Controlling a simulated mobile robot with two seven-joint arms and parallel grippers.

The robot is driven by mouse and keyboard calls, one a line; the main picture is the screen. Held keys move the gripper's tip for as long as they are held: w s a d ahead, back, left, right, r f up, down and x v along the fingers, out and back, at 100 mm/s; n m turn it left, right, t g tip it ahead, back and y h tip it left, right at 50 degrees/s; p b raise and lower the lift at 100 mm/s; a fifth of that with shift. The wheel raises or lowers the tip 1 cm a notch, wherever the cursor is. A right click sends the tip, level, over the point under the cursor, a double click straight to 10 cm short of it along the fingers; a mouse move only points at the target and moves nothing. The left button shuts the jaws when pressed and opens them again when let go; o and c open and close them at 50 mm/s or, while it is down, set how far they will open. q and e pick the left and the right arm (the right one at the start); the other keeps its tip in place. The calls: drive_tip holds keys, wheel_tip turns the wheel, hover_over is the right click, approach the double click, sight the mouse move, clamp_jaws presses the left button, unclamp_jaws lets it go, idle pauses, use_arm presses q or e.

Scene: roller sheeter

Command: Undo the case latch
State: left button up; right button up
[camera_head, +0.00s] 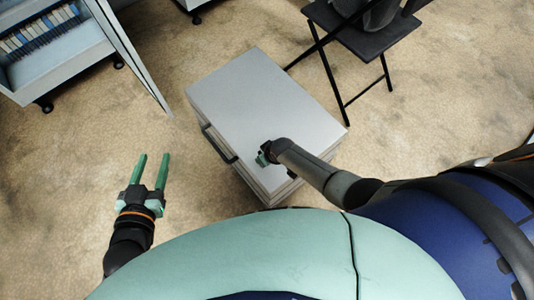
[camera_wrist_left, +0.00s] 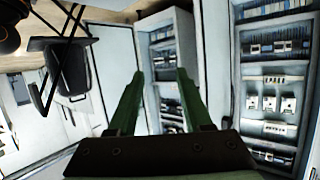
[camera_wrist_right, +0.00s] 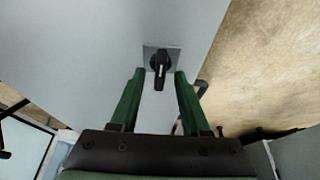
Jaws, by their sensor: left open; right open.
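The case (camera_head: 255,85) is a pale grey box standing on the carpet in the head view. The latch (camera_wrist_right: 160,62) is a black turn-handle on a small square grey plate on the case's face in the right wrist view; its lever points down in the picture. My right gripper (camera_head: 265,155) is open at the case's near end. In the right wrist view its green fingers lie left and right of the lever, with gaps; I cannot tell how far short of the face they stop. My left gripper (camera_head: 153,158) is open and empty, left of the case over the carpet.
A black bar handle (camera_head: 219,145) is on the case's left side. An open cabinet (camera_head: 65,65) on casters stands at upper left, its door (camera_head: 135,55) swung out. A black folding chair (camera_head: 365,38) stands behind the case. Carpet left of the case is clear.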

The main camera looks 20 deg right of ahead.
drive_tip(key=shift+r, duration=0.15)
use_arm(q)
drive_tip(key=s+f+n+g+p, duration=0.1)
drive_tip(key=s+f+g+p, duration=0.1)
drive_tip(key=s+f+g, duration=0.55)
use_arm(e)
drive_tip(key=v, duration=0.2)
drive_tip(key=shift+s+r, duration=0.1)
drive_tip(key=shift+r, duration=0.15)
use_arm(q)
drive_tip(key=r+t+p, duration=0.1)
drive_tip(key=p, duration=0.1)
drive_tip(key=w+d+r+t+p, duration=0.1)
drive_tip(key=p, duration=0.1)
drive_tip(key=w+r+t+p, duration=0.1)
drive_tip(key=r+p, duration=0.1)
drive_tip(key=shift+d+y, duration=0.15)
drive_tip(key=shift+y, duration=0.15)
use_arm(e)
drive_tip(key=v, duration=0.9)
drive_tip(key=shift+s+r, duration=0.2)
drive_tip(key=shift+r, duration=0.05)
use_arm(q)
drive_tip(key=shift+w, duration=0.1)
use_arm(e)
drive_tip(key=shift+d, duration=0.1)
drive_tip(key=shift+s, duration=0.1)
